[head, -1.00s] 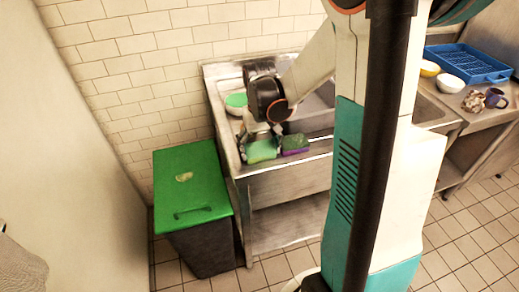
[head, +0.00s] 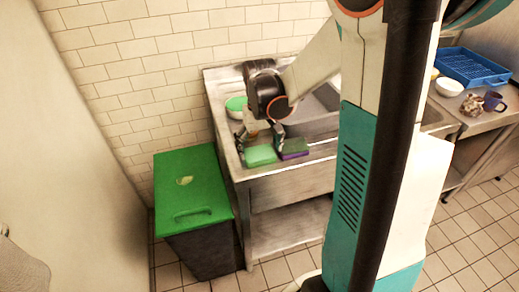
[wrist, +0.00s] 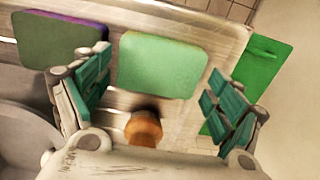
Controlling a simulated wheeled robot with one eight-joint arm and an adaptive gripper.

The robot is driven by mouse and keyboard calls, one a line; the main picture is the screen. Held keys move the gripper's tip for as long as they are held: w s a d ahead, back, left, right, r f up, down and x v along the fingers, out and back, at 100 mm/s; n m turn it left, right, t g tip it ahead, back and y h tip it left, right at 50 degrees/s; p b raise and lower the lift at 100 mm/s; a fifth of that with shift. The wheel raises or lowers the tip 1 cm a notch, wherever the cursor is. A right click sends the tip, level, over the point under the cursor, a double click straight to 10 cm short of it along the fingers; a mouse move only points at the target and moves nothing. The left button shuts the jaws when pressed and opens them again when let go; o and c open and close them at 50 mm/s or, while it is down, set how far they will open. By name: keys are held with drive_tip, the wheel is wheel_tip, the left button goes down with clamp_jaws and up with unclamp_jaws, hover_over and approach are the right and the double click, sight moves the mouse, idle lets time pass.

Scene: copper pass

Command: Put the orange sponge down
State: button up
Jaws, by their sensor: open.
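A sponge with a light green top (head: 260,155) lies flat on the metal sink counter near its front edge; no orange side of it shows. It also shows in the wrist view (wrist: 160,65), between and beyond the spread fingers. My gripper (head: 259,141) is open just above it, and in the wrist view my gripper (wrist: 158,85) has a clear gap to the sponge on both sides. A darker green sponge with a purple edge (head: 293,148) lies just right of it. A small orange-brown round thing (wrist: 143,128) shows near the palm; I cannot tell what it is.
A green-lidded bin (head: 190,190) stands left of the sink counter (head: 290,172). A green and white round item (head: 236,104) sits behind my gripper. At right are a blue rack (head: 473,68), a white bowl (head: 449,86) and a dark mug (head: 494,101).

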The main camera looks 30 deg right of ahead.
sight(259, 153)
wheel_tip(259, 153, up, 10)
drive_tip(key=p, duration=0.3)
idle(0.4)
